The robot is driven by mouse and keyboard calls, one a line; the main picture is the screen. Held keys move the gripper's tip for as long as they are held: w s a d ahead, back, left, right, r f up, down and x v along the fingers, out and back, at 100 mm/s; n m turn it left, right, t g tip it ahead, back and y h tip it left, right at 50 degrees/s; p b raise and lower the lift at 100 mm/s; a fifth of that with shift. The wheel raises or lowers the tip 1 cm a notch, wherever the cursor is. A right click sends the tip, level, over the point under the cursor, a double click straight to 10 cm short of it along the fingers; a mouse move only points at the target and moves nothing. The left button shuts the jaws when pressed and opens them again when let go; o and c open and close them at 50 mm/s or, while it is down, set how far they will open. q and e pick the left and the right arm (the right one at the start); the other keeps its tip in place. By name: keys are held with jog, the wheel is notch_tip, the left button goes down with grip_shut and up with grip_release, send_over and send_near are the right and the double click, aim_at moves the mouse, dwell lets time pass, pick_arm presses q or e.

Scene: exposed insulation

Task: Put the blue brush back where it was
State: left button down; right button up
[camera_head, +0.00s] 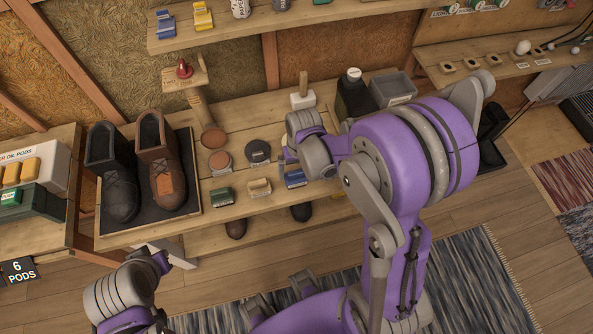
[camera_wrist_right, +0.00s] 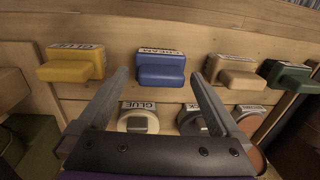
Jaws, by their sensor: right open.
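The blue brush (camera_wrist_right: 160,70), with a white label, lies on the wooden bench in the right wrist view. It also shows in the head view (camera_head: 293,179), partly covered by my right arm. My right gripper (camera_wrist_right: 160,78) is open and empty. In the right wrist view its two fingertips frame the brush, with visible gaps on both sides. My right gripper's fingers are largely hidden behind my arm in the head view. Part of my left arm shows at the lower left; its fingers are not visible.
A yellow brush (camera_wrist_right: 72,65) lies beside the blue one; a tan brush (camera_wrist_right: 232,72) and a green brush (camera_wrist_right: 287,77) lie on its other side. Several round tins sit behind this row, including a light tin (camera_wrist_right: 138,118). Boots (camera_head: 160,160) stand on a dark tray.

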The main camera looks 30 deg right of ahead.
notch_tip(320, 180, up, 10)
jog(key=p, duration=0.1)
jog(key=s+a+r+n+t, duration=0.2)
jog(key=s+r+t, duration=0.3)
jog(key=s, duration=0.4)
jog(key=shift+s+a+r+n+h, duration=0.15)
jog(key=shift+a+r+n+h, duration=0.25)
jog(key=shift+a, duration=0.35)
dwell(0.5)
